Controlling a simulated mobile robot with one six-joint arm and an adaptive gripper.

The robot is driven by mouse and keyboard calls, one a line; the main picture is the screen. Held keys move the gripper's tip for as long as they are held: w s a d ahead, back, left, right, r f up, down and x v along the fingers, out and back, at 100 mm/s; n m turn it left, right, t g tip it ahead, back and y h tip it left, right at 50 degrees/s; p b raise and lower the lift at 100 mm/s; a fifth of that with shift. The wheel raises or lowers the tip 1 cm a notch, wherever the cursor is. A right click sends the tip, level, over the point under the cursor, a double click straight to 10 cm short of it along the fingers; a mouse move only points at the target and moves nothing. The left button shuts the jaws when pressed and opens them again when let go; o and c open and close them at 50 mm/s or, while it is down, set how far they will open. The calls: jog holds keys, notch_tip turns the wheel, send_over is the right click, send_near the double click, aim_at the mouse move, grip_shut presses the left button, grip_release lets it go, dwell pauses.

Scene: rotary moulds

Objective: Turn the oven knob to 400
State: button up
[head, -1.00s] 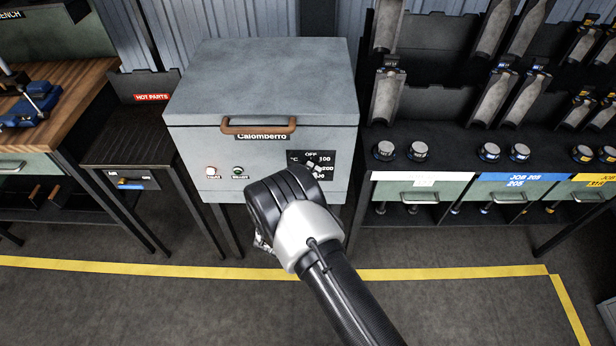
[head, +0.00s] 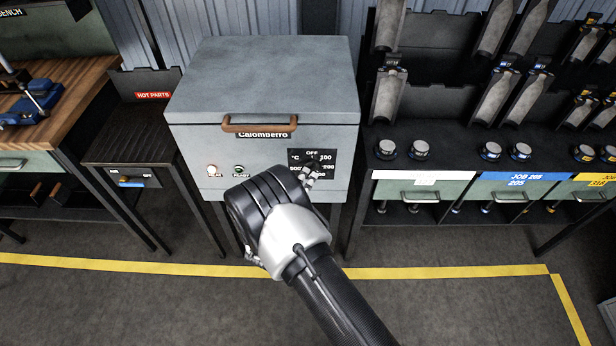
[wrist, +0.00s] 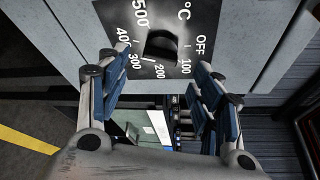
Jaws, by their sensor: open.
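The oven knob (wrist: 160,45) is black and sits on a black dial plate (wrist: 187,18) marked OFF, 100, 200, 300, 400, 500 and °C. In the head view the plate (head: 296,157) is on the oven's front at right, partly hidden by my gripper (head: 308,174). In the wrist view my gripper (wrist: 162,60) is open, one blue-padded finger to each side of the knob, which shows beyond and between the fingertips. A gap shows on both sides of the knob. I cannot clearly tell which mark the knob points to.
The grey oven (head: 262,80) has a brown handle (head: 258,125) above the dial, and white and green buttons left of it. A hot-parts stand (head: 125,140) is at left. A rack with moulds (head: 480,140) is at right. The floor (head: 150,310) in front is clear.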

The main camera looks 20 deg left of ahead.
jog(key=s+r, duration=0.1)
jog(key=s, duration=0.6)
jog(key=shift+s+a, duration=0.2)
jog(key=shift+a, duration=0.1)
